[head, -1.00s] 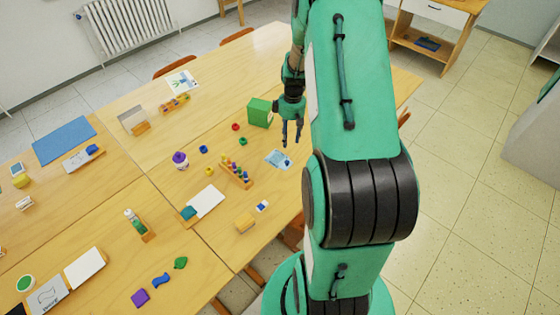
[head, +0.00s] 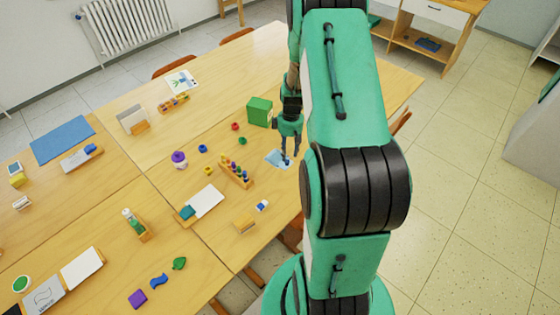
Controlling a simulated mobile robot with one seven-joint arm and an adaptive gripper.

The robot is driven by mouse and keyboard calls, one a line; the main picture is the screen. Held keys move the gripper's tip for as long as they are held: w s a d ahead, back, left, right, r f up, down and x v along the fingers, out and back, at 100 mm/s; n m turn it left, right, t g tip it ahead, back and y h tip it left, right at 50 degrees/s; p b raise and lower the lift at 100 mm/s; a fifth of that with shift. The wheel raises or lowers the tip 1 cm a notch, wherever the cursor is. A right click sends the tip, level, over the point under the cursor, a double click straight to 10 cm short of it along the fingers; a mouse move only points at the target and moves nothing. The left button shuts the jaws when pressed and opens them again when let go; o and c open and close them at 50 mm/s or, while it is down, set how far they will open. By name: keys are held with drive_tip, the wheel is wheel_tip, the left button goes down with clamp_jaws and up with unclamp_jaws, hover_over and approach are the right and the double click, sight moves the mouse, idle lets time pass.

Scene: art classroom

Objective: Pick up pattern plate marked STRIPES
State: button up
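I cannot make out a plate marked STRIPES in this view. A grey plate (head: 45,293) with small dark lettering and a drawn shape lies at the bottom left; earlier its lettering looks like WAVE. A white plate (head: 82,268) lies beside it, with no marking that I can see. My gripper (head: 290,157) points down over a light blue patterned card (head: 274,157) near the table's right edge. Its two fingers are apart, and I see nothing between them. Whether the fingertips touch the card is unclear.
A green box (head: 259,111) stands just behind my gripper. A wooden rack with coloured pegs (head: 236,171) is left of the card. The far table top is mostly clear.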

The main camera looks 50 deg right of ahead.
sight(287, 161)
drive_tip(key=shift+f, duration=0.1)
drive_tip(key=shift+s+a+f+b, duration=0.15)
drive_tip(key=shift+f+b, duration=0.6)
drive_tip(key=shift+f, duration=1.75)
clamp_jaws()
